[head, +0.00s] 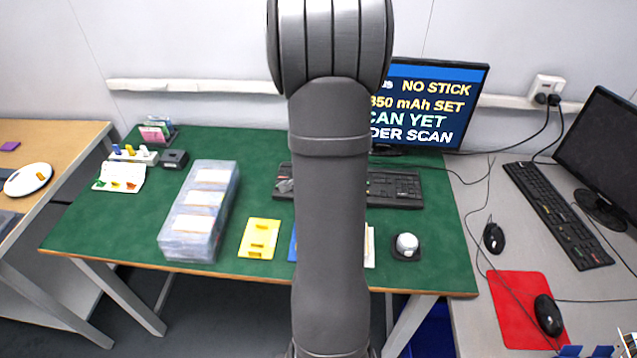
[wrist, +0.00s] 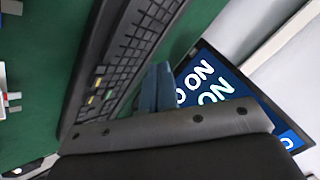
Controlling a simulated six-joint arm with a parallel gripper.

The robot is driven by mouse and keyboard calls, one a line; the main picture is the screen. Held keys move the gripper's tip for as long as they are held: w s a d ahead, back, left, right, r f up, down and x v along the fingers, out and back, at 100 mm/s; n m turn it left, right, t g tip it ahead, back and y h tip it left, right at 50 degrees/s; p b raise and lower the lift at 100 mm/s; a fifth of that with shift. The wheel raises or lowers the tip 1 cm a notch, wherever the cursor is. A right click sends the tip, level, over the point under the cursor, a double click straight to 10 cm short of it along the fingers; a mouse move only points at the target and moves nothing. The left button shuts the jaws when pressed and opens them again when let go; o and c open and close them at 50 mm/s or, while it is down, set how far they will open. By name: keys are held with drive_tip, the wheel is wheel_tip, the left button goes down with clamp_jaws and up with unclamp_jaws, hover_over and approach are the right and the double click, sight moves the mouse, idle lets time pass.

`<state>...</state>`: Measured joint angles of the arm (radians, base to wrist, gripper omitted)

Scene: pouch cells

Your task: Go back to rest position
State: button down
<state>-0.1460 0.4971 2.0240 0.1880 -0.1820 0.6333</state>
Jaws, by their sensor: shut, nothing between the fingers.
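My gripper (wrist: 156,88) shows in the wrist view as blue-grey fingers closed together with nothing between them. It is beside the black keyboard (wrist: 125,45), with the monitor (wrist: 225,88) to its right. In the head view my arm rises through the middle of the picture and hides most of the gripper. A small grey part at the arm's left edge, over the keyboard (head: 395,188), may belong to it; I cannot tell.
The green table (head: 110,225) holds a clear box of pouch packs (head: 195,240), a yellow tray (head: 260,239), and a scanner-like white item on a black base (head: 406,246). The monitor (head: 425,105) stands behind. A grey desk with a red mat (head: 510,310) is at right.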

drive_tip(key=shift+f, duration=0.15)
drive_tip(key=shift+f, duration=0.7)
drive_tip(key=shift+w+r, duration=0.1)
drive_tip(key=shift+r, duration=2.65)
drive_tip(key=shift+f, duration=0.1)
